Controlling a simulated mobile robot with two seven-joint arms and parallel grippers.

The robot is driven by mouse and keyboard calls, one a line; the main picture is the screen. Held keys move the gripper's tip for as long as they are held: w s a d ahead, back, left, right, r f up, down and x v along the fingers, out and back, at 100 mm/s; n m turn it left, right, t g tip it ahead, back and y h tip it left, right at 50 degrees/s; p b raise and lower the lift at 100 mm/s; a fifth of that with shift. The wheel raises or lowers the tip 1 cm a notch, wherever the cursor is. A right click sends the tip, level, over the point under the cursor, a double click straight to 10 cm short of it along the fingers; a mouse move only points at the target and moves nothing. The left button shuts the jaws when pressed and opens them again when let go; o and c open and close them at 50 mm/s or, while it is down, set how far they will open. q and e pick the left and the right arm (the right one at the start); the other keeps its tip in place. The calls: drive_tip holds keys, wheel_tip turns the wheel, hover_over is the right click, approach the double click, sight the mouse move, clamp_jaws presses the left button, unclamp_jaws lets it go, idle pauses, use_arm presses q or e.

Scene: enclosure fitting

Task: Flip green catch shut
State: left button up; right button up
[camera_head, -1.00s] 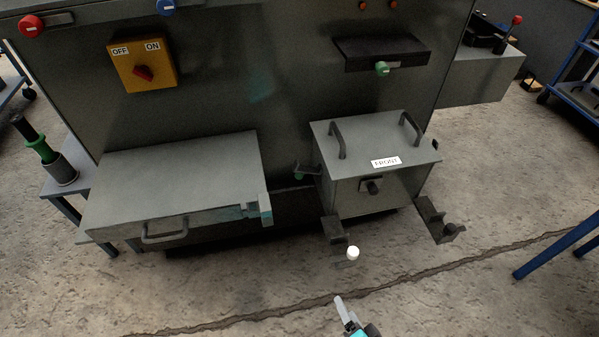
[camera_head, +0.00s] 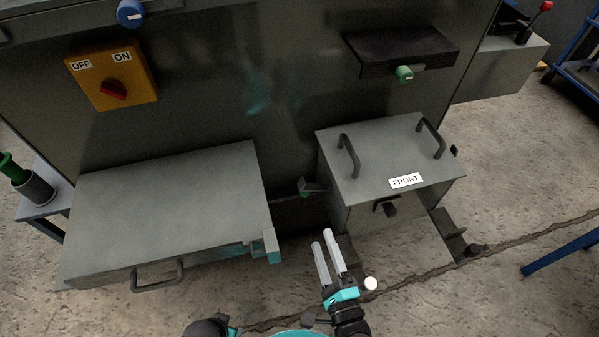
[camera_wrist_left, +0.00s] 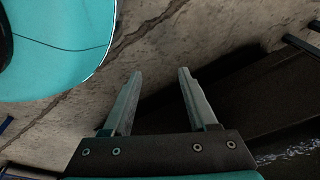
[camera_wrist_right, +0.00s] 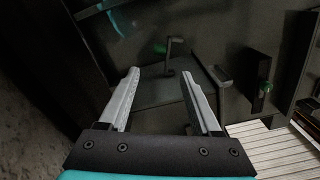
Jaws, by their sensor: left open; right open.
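A small catch (camera_head: 310,187) with a green part sits on a bracket at the left side of the box marked FRONT (camera_head: 400,155). A second green part, a knob (camera_head: 404,73), is on the front of a black ledge above the box; it also shows in the right wrist view (camera_wrist_right: 266,88). My right gripper (camera_head: 323,240) is open and empty, in front of the box's lower left corner and below the catch, apart from it in the picture. The right wrist view shows its open fingers (camera_wrist_right: 160,85). My left gripper (camera_wrist_left: 158,80) is open and empty over the floor.
A grey lidded case (camera_head: 170,200) with a front handle stands left of the box. Dark brackets (camera_head: 455,238) project below the box, near a white knob (camera_head: 370,284). An orange ON/OFF switch (camera_head: 112,80) is on the panel. A blue-legged stand (camera_head: 570,245) is right.

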sight(307, 195)
drive_tip(key=b+x, duration=0.4)
drive_tip(key=x, duration=0.9)
drive_tip(key=shift+w+f, duration=0.1)
drive_tip(key=shift+w, duration=0.15)
use_arm(q)
drive_tip(key=w+d+r, duration=0.3)
drive_tip(key=w+r, duration=0.1)
drive_tip(key=r, duration=0.3)
drive_tip(key=shift+w+d+r, duration=0.15)
drive_tip(key=shift+w+r, duration=0.25)
use_arm(e)
drive_tip(key=shift+x, duration=0.9)
drive_tip(key=shift+s, duration=0.1)
clamp_jaws()
